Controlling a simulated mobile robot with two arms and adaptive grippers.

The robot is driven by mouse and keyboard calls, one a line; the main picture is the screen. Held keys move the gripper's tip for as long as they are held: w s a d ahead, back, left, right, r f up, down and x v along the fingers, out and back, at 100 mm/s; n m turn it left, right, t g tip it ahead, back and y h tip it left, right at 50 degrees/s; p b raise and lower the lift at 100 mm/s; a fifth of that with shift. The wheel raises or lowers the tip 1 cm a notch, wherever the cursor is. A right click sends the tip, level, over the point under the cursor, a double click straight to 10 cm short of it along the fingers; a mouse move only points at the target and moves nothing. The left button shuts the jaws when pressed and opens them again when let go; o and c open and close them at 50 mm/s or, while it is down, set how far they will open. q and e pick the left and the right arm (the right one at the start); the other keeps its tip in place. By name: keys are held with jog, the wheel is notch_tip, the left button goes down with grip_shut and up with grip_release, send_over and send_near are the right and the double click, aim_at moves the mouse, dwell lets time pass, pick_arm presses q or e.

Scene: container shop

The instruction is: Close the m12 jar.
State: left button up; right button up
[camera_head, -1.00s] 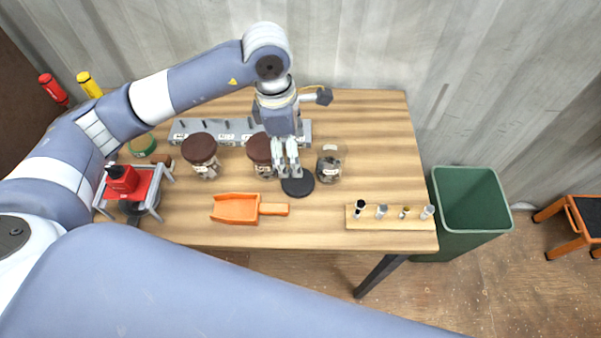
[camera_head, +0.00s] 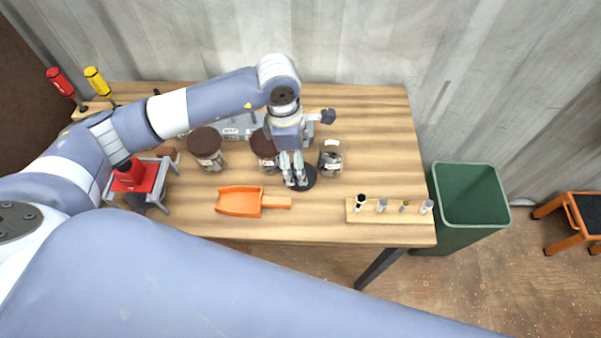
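An open clear jar (camera_head: 331,157) with dark contents stands upright near the table's middle. A black round lid (camera_head: 308,180) lies flat on the table in front and to the left of it. My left gripper (camera_head: 295,181) points down at the lid, with its fingertips over the lid's left part. The fingers look parted, and the lid has not visibly left the table. Whether they touch it is hard to tell. Two jars with brown lids, one at left (camera_head: 206,148) and one partly behind my gripper (camera_head: 263,150), stand further left. Jar labels are too small to read. My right gripper is out of view.
An orange scoop (camera_head: 240,201) lies in front of the jars. A wooden strip with several small pieces (camera_head: 390,213) is at the front right. A red item on a grey stand (camera_head: 138,178) is at left. A green bin (camera_head: 468,205) stands right of the table.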

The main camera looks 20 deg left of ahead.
pick_arm(q)
jog(key=f, duration=0.1)
jog(key=f+p, duration=0.1)
jog(key=f, duration=0.2)
jog(key=shift+d+f, duration=0.25)
jog(key=shift+d, duration=0.05)
jog(key=shift+f, duration=0.35)
jog(key=c, duration=0.5)
